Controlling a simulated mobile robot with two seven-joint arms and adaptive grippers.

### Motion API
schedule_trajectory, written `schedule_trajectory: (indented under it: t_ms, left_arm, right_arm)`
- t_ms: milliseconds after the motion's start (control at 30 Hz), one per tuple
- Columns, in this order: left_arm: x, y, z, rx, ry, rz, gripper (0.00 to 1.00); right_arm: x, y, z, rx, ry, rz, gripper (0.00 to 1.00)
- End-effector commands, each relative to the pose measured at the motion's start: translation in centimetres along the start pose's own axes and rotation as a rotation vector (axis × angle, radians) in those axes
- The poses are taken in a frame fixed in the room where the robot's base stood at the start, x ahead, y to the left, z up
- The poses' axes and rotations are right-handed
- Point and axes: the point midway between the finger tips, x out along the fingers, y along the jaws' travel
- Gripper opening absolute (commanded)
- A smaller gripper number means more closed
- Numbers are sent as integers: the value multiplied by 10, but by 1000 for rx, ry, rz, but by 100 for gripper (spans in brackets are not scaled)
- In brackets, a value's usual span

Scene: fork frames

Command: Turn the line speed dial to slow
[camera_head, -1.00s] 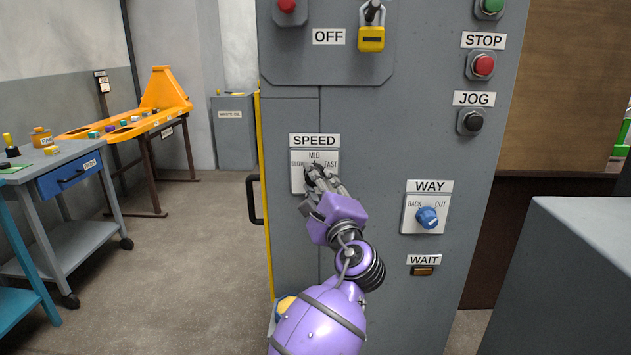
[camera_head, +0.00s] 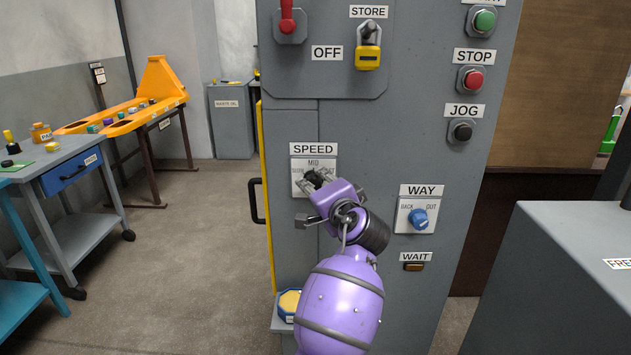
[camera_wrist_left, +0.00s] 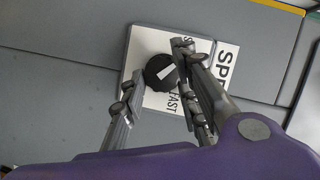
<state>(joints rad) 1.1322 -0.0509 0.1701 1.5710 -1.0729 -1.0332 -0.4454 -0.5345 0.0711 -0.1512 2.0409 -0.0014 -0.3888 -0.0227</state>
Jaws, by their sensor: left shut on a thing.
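The speed dial is a black round knob (camera_wrist_left: 160,73) with a white mark on a white plate, below the SPEED label (camera_head: 313,149) on the grey cabinet. My left gripper (camera_head: 315,180) is at the dial, its fingers shut on the knob's two sides in the wrist view (camera_wrist_left: 160,64). The white mark slants toward the upper right in the wrist view, where FAST (camera_wrist_left: 186,102) reads at the lower side of the plate. In the head view the hand hides most of the knob and part of the plate's lettering. My right gripper is not in view.
The WAY dial (camera_head: 419,219), blue, sits to the right, with the WAIT lamp (camera_head: 413,267) below. JOG (camera_head: 462,131) and STOP (camera_head: 471,79) buttons are higher up. A grey block (camera_head: 560,260) stands at the right. Floor on the left is open before the carts.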

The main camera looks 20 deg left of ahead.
Motion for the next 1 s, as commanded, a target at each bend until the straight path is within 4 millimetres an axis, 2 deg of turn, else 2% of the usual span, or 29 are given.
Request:
schedule_trajectory:
  t_ms: [33,400,933,967,1000]
  left_arm:
    - [0,6,3,-24,-10,27,2]
    - [0,8,3,-158,-10,85,2]
    - [0,10,3,-177,-10,95,2]
    - [0,10,3,-177,-10,95,31]
    - [0,10,3,-177,-9,94,36]
  right_arm:
    - [-4,1,-3,0,2,2,39]
    - [-14,4,-12,5,11,8,39]
    - [-12,4,-14,4,16,5,39]
    - [-12,3,-14,4,16,5,39]
    - [-12,3,-15,4,16,5,39]
